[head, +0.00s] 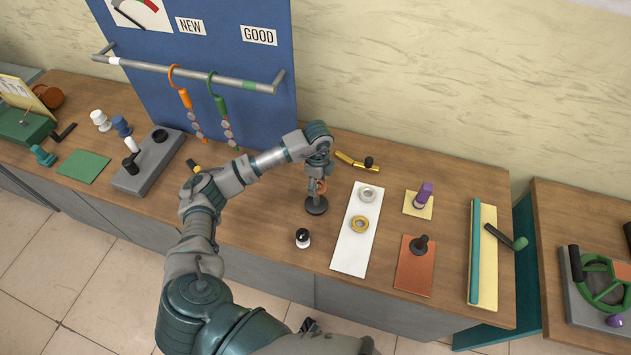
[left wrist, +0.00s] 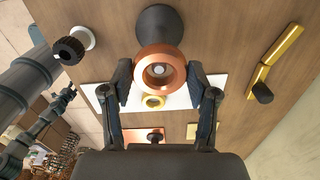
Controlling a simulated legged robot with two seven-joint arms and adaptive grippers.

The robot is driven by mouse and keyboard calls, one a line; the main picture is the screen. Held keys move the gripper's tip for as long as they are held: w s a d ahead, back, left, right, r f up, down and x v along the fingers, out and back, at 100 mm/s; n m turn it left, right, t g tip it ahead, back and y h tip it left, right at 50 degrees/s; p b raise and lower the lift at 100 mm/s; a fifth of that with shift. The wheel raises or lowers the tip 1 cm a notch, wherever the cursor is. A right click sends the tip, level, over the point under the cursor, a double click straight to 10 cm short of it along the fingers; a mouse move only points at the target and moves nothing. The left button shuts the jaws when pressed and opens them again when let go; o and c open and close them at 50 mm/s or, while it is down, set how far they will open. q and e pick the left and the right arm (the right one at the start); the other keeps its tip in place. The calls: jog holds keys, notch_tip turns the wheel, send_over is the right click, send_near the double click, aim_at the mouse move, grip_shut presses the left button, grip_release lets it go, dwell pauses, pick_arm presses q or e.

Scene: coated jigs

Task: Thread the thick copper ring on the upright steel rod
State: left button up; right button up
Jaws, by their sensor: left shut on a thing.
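The thick copper ring (left wrist: 178,72) is held between the two fingers of my left gripper (left wrist: 160,84). In the head view the copper ring (head: 321,187) shows just under the left gripper (head: 318,182), above a round dark base (head: 316,207). The steel rod's pale round end (left wrist: 158,71) shows inside the ring's hole in the left wrist view, with the dark base (left wrist: 160,22) beyond. The rod end and hole line up closely. I cannot tell how far down the rod the ring sits. The gripper hides much of the rod.
A white strip (head: 350,240) with a silver ring (head: 367,194) and a brass ring (head: 360,224) lies to the right. A small black-and-white knob (head: 303,238) stands in front. A brass hinged piece (head: 350,160) lies behind. The blue board (head: 230,50) stands at the back.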

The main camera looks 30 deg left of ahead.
pick_arm(q)
jog(key=shift+f, duration=0.25)
jog(key=o, duration=1.2)
jog(key=shift+o, duration=1.4)
jog(key=shift+a+f, duration=0.1)
jog(key=shift+a, duration=0.3)
pick_arm(e)
jog(key=shift+d+f, duration=0.1)
jog(key=shift+d, duration=0.1)
pick_arm(q)
notch_tip(320, 180, up, 12)
jog(key=shift+a, duration=0.2)
jog(key=shift+f, duration=0.15)
